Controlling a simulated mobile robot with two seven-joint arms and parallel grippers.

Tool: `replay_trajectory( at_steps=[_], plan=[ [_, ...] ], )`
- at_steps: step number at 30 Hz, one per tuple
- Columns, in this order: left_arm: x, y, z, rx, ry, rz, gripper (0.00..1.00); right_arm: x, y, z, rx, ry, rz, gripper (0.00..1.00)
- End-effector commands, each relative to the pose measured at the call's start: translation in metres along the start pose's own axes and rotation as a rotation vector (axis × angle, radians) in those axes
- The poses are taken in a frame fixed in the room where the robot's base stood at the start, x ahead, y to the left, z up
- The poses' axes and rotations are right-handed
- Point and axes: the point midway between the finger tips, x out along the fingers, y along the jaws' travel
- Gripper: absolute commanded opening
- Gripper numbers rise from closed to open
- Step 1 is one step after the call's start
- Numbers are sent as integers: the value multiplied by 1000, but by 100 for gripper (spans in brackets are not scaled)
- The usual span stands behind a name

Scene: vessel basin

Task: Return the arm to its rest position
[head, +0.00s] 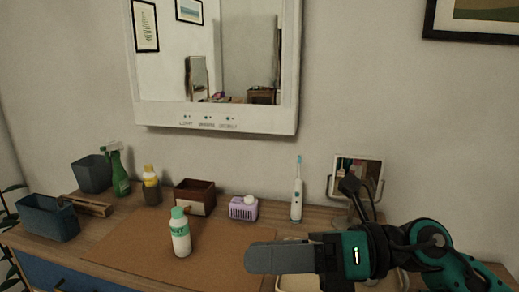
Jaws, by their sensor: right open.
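My right arm comes in from the right edge, and its right gripper (262,258) points left over the front right of the counter. The gripper is open, seen side-on, with nothing visible between its fingers. Below it a pale basin-like rim (284,284) shows, mostly hidden by the gripper. A white bottle with a green cap (181,240) stands upright on the brown mat (135,247), left of and apart from the gripper. My left gripper is not in view.
On the counter stand a blue bin (47,219), a grey bin (91,174), a green spray bottle (120,175), a brown bottle (151,190), a brown box (194,195), a purple basket (242,210), an electric toothbrush (297,200) and a small mirror (360,172). The mat's front left is clear.

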Motion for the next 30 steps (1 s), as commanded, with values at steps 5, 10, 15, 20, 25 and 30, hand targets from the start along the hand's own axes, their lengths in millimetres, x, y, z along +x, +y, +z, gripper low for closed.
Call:
replay_trajectory(
  at_steps=[5,10,15,20,25,30],
  plan=[
    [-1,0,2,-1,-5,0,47,-11,12,47,295,-469,128,76],
    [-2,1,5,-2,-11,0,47,-56,-14,71,633,-904,167,76],
    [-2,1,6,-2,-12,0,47,-113,-66,49,1013,-1313,120,76],
    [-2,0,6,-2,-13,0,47,-159,-113,-19,1396,-1659,-6,76],
    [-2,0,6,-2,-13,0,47,-185,-135,-123,1795,-1955,-226,76],
    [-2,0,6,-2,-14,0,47,-191,-127,-203,2070,-2115,-440,76]
  ],
)
